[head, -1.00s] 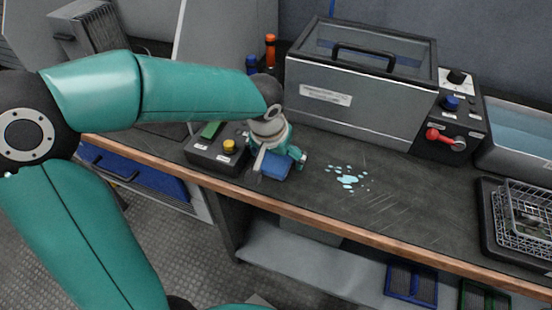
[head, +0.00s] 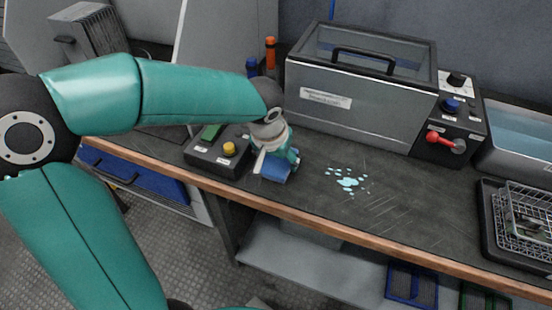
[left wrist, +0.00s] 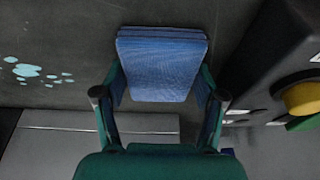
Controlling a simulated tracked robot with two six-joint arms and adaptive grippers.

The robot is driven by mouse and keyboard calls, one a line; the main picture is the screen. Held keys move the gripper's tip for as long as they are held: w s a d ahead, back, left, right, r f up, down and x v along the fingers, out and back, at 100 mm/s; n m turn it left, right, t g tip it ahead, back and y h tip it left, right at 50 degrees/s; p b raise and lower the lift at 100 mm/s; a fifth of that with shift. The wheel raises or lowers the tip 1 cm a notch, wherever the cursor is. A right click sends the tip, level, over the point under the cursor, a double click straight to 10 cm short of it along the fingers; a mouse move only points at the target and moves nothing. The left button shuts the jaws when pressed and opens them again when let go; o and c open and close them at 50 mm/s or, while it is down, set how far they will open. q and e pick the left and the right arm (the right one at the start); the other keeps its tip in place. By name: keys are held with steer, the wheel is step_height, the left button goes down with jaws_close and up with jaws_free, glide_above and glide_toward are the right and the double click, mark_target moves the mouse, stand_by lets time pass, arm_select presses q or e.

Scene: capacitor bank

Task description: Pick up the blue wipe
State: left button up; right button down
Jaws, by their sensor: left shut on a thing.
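The blue wipe (head: 275,168) is a folded blue cloth at the front of the dark bench, just right of a small control box. In the left wrist view the wipe (left wrist: 162,62) lies between the two fingers, with a finger against each side. My left gripper (head: 280,160) is pointed down at the bench and is shut on the wipe. It also shows in the left wrist view (left wrist: 160,95). The wipe is at or very near the bench top; I cannot tell whether it touches. My right gripper is not in view.
Light blue droplets (head: 347,181) lie on the bench to the right. The control box (head: 217,152) with a yellow button stands close left of the gripper. A large grey lidded tank (head: 350,118) stands behind. A wire basket (head: 527,212) sits at the right.

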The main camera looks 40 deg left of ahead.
mark_target(277, 160)
arm_select(q)
steer(key=shift+r, duration=0.15)
steer(key=shift+r+p, duration=0.15)
steer(key=shift+p, duration=0.2)
steer(key=shift+r, duration=0.4)
step_height(277, 160, up, 19)
steer(key=p, duration=0.5)
steer(key=shift+o, duration=1.2)
steer(key=c, duration=0.3)
steer(key=shift+w+r, duration=0.1)
steer(key=shift+w, duration=0.05)
